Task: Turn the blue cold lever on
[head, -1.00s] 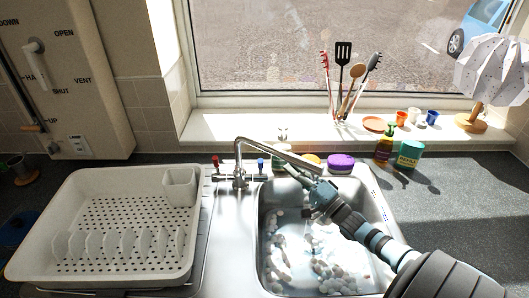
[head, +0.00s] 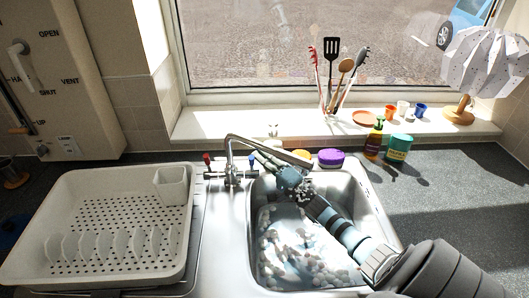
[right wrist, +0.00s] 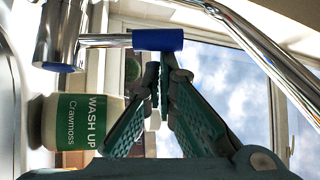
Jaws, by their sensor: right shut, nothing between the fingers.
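The blue cold lever (head: 252,158) is a small blue-capped lever on the right side of the chrome tap (head: 229,165) in the head view. In the right wrist view the blue cap (right wrist: 158,39) sits on a chrome stem. My right gripper (head: 258,157) reaches from the lower right over the sink, its fingers beside the lever under the spout. In the right wrist view its fingertips (right wrist: 163,68) are together, empty, and close to the blue cap; I cannot tell if they touch it. My left gripper is not in view.
The red lever (head: 206,158) is left of the tap. The spout slants over my right gripper. The sink (head: 254,225) holds pale suds or pebbles. A dish rack (head: 20,245) stands left. A purple sponge (head: 331,157) and bottles stand behind the sink. The right counter is mostly clear.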

